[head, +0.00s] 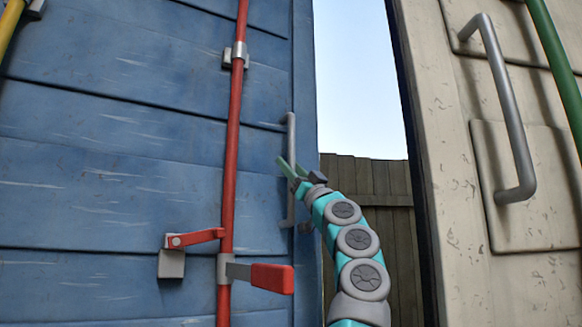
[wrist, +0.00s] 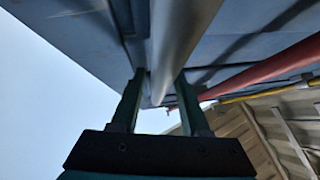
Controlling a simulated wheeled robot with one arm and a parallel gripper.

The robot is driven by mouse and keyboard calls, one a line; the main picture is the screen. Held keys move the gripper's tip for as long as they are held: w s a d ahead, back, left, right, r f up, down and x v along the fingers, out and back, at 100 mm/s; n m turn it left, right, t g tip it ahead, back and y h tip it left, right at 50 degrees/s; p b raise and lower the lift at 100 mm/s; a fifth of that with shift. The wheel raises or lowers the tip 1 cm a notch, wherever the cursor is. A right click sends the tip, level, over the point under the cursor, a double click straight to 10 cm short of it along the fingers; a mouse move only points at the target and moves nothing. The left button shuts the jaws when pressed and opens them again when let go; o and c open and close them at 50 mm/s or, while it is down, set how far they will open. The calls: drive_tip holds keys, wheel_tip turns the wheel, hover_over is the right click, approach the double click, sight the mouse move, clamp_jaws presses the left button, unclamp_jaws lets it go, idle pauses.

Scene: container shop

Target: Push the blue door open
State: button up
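The blue door (head: 130,160) fills the left of the head view, with a gap showing sky to the right of its edge. A grey vertical bar handle (head: 290,130) is fixed near that edge. My gripper (head: 290,164) is at the handle, with its fingers apart. In the wrist view the handle bar (wrist: 180,35) runs between the two fingers (wrist: 160,95), closer to the right one, with a gap at the left one. Whether a finger touches the bar is unclear. The door (wrist: 75,25) also shows there behind the bar.
A red locking rod (head: 233,130) with a red lever (head: 271,278) runs down the blue door. A beige door (head: 455,200) with a grey handle (head: 508,120) stands at the right. A wooden fence (head: 365,180) shows through the gap.

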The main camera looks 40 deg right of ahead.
clamp_jaws()
idle(1.1)
